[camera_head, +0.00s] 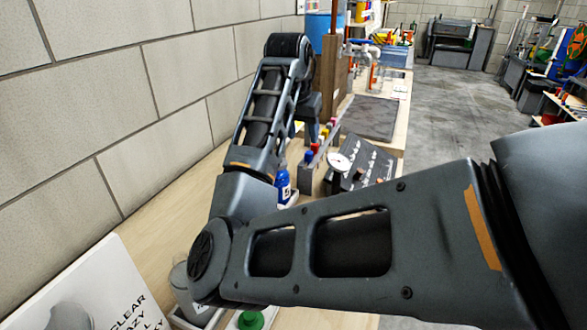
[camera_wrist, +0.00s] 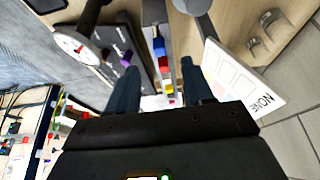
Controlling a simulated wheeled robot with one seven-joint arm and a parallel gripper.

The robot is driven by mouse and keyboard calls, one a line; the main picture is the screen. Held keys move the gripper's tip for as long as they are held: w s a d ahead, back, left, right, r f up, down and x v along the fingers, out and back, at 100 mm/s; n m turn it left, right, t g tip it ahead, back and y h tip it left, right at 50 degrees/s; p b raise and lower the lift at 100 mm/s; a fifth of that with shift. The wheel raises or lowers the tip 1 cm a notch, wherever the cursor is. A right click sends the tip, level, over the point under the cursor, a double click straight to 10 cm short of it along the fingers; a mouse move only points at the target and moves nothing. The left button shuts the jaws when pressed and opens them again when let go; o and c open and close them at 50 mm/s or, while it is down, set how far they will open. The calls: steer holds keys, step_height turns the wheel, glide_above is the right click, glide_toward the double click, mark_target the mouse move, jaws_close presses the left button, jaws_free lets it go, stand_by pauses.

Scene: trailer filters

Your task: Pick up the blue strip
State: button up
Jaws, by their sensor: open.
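A small blue piece (camera_wrist: 158,46), likely the blue strip, stands at the near end of a row of coloured pieces on a narrow grey rack (camera_wrist: 153,14) in the wrist view. In the head view a blue top (camera_head: 308,157) shows at the near end of the same rack (camera_head: 305,182). My gripper (camera_wrist: 161,66) is open, with its two dark blue fingers on either side of the row. The blue piece lies slightly beyond the fingertips in the picture, and nothing is visibly held. In the head view my arm mostly hides the gripper.
Red and yellow pieces (camera_wrist: 168,88) follow in the row. A dark panel with a round white dial (camera_wrist: 77,46) lies to one side; a white sign (camera_wrist: 240,80) stands close on the other. A blue bottle (camera_head: 282,183) stands near the rack. A block wall (camera_head: 110,100) borders the bench.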

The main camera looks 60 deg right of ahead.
mark_target(308, 153)
steer(key=shift+d+p+x, duration=0.1)
steer(key=shift+p+x, duration=0.1)
steer(key=shift+x, duration=1.8)
steer(key=shift+d+p+x, duration=0.15)
steer(key=shift+x, duration=1.85)
steer(key=shift+s+r, duration=0.1)
steer(key=shift+r, duration=0.05)
jaws_close()
